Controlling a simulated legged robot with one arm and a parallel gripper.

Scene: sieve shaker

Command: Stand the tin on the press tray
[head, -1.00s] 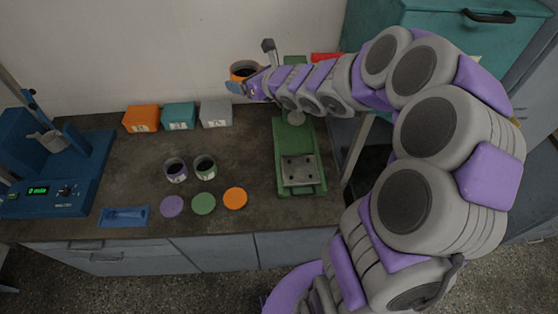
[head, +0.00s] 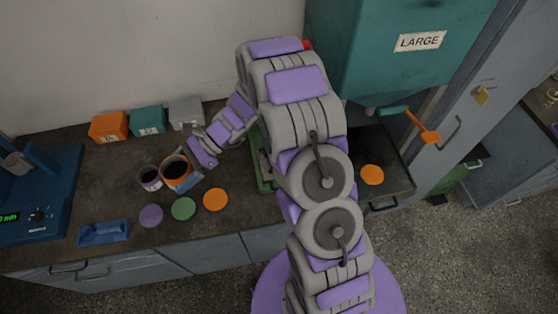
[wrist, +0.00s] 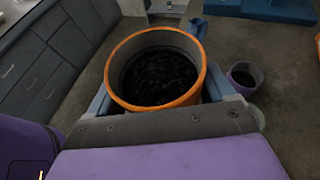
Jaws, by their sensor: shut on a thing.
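The orange-rimmed tin (head: 177,172), filled with dark grains, is between the jaws of my gripper (head: 188,170). In the wrist view the tin (wrist: 156,68) looks upright, with a blue finger on either side of my gripper (wrist: 157,88). In the head view it overlaps the edge of the purple tin (head: 150,179); I cannot tell whether they touch. The green press (head: 263,170) stands to the right of my gripper. My arm covers most of the press, and its tray is hidden.
Purple, green and orange lids (head: 215,199) lie along the bench front, beside a blue scoop (head: 104,233). Orange, teal and grey boxes (head: 148,121) stand at the back. A teal hopper marked LARGE (head: 420,40) is at the right. A blue machine (head: 40,200) stands at left.

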